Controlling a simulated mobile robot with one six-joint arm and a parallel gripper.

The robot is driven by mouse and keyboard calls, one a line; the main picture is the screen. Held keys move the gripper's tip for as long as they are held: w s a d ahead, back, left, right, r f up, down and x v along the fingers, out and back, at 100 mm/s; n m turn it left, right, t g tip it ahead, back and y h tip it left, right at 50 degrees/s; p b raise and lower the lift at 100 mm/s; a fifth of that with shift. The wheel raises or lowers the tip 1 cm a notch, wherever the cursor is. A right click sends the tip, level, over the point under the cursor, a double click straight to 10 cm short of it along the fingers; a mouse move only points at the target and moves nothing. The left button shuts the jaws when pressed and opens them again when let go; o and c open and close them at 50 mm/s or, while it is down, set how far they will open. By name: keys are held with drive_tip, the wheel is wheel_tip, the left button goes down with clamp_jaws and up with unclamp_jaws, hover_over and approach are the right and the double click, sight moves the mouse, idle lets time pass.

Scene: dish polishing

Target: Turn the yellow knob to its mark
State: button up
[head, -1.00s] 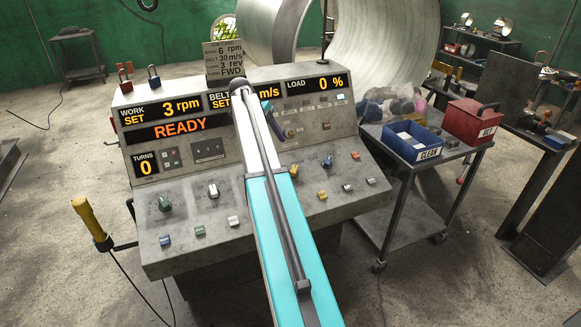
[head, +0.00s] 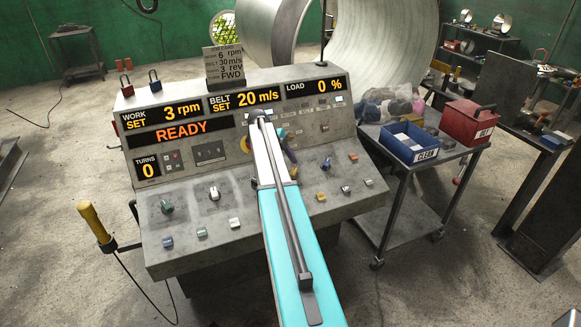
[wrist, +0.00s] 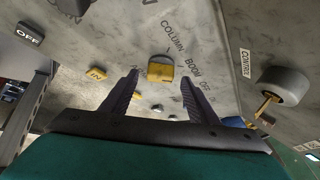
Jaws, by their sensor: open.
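The knob appears between the fingertips with clear gaps on both sides, and no contact shows. I cannot tell how far the tips are from the panel. In the head view my arm covers much of this area; a bit of yellow (head: 245,144) shows left of it, and I cannot tell whether it is the knob.
The console (head: 190,190) reads READY. A cart with a blue bin (head: 410,147) and red box (head: 470,119) stands right of it.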

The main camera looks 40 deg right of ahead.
drive_tip(key=shift+x, duration=1)
drive_tip(key=c, duration=1)
drive_tip(key=shift+c, duration=0.2)
drive_tip(key=shift+a, duration=0.1)
